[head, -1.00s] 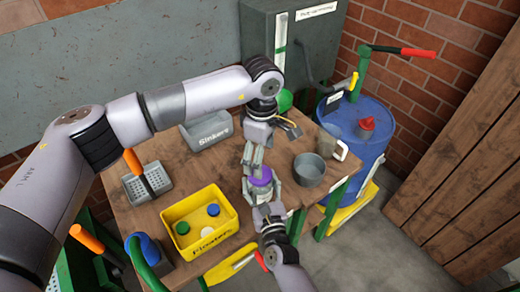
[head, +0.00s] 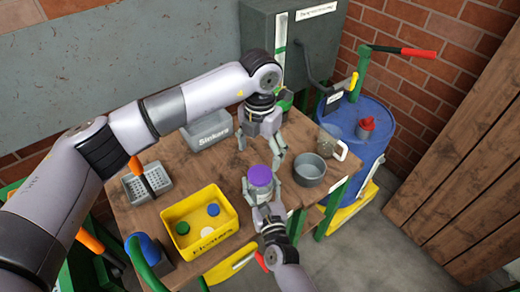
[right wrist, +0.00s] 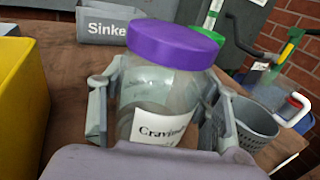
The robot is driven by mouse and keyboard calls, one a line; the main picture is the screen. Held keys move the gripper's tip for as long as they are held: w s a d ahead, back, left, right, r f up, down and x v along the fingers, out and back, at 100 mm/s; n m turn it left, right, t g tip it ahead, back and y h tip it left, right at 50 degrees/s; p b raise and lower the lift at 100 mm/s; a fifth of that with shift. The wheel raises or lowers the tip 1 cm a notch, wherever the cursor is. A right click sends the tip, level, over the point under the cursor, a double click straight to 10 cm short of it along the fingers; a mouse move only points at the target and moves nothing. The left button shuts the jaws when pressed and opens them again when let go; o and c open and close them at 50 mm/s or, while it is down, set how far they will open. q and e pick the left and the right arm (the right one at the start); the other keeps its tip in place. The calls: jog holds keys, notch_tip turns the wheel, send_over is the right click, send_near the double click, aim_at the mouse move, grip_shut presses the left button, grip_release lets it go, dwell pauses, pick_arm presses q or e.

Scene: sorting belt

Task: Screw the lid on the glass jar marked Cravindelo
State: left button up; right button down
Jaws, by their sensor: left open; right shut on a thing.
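The glass jar (right wrist: 150,92) stands upright in the right wrist view, and its white label shows "Cravin", the rest cut off by the curve. A purple lid (head: 260,175) covers its mouth; it also shows in the right wrist view (right wrist: 175,45). The lid looks level; I cannot tell how tight it is. My right gripper (head: 262,197) is shut on the jar's body, a finger on each side. My left gripper (head: 259,152) is open and empty, pointing down just above and behind the lid, apart from it.
A yellow bin (head: 226,236) with several caps stands left of the jar. A grey "Sinkers" bin (head: 210,137) is behind left. A grey round pot (head: 309,170) and a clear jug (head: 330,143) are at right. A grey perforated basket (head: 133,190) lies far left.

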aim_at(260, 174)
pick_arm(q)
jog(key=shift+f, duration=0.1)
jog(key=shift+f, duration=3.95)
jog(key=shift+c, duration=0.2)
jog(key=c, duration=1.2)
jog(key=shift+m, duration=0.8)
jog(key=shift+c, duration=0.2)
jog(key=o, duration=1.3)
